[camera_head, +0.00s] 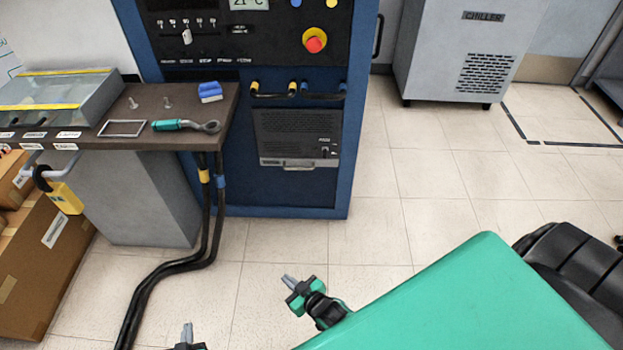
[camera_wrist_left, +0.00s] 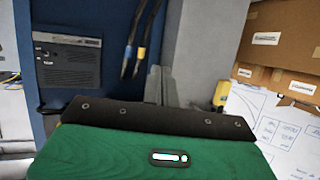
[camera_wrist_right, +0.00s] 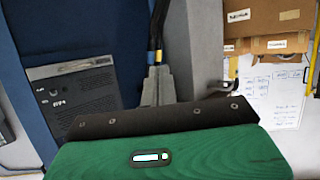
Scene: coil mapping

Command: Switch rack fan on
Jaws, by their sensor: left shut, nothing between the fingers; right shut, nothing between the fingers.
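The blue rack (camera_head: 335,195) stands at the back centre. Low in it is a dark grey vented panel (camera_head: 285,130) with a small switch (camera_head: 325,152) at its lower right; its label and position are too small to read. The panel also shows at the left of the left wrist view (camera_wrist_left: 75,65) and the right wrist view (camera_wrist_right: 85,85). My right gripper (camera_head: 290,281) is shut and empty above the floor, well in front of the rack. My left gripper (camera_head: 187,333) is shut and empty at the bottom edge, mostly out of frame. Neither touches anything.
A dark bench (camera_head: 185,100) left of the panel holds a green-handled tool (camera_head: 180,125), a blue block (camera_head: 210,91) and a clear case. Black cables (camera_head: 180,264) hang from it to the floor. Floor before the rack is mostly clear.

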